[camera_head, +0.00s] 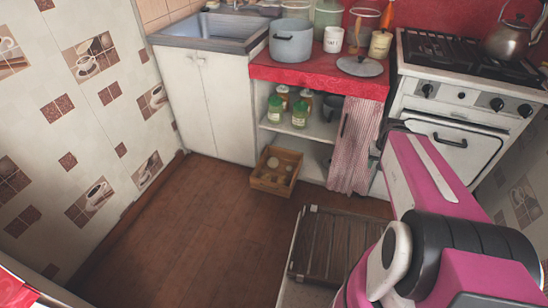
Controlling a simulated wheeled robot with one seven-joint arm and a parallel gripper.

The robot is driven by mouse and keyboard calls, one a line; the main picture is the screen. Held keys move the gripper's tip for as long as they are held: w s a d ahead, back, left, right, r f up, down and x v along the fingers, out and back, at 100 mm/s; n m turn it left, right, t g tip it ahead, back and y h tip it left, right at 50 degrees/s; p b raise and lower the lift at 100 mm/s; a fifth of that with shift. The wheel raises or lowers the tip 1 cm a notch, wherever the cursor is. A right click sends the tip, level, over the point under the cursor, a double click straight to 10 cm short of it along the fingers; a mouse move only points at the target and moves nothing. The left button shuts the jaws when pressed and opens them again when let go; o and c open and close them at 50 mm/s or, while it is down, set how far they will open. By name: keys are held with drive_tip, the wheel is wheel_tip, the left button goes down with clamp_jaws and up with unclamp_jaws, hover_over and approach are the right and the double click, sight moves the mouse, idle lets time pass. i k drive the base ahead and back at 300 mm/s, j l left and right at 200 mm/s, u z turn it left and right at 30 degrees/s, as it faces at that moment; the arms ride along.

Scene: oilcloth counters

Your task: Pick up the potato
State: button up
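A small wooden crate (262,186) sits on the floor in front of the lower cabinet, left of the striped curtain. It holds a few small, pale, roundish items (273,162). They may be potatoes, but they are too small to tell for sure. My pink arm fills the lower right and reaches up toward the stove front. My gripper does not show in this view.
A red-topped counter (310,75) holds a grey pot (291,42), a lid (359,66) and mugs. Jars (275,110) stand on the shelf below. A stove (460,110) is at right. A slatted wooden piece (335,245) lies low near my arm. The brown floor (200,230) is clear.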

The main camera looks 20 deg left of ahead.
sight(266, 176)
drive_tip(key=u, duration=1.25)
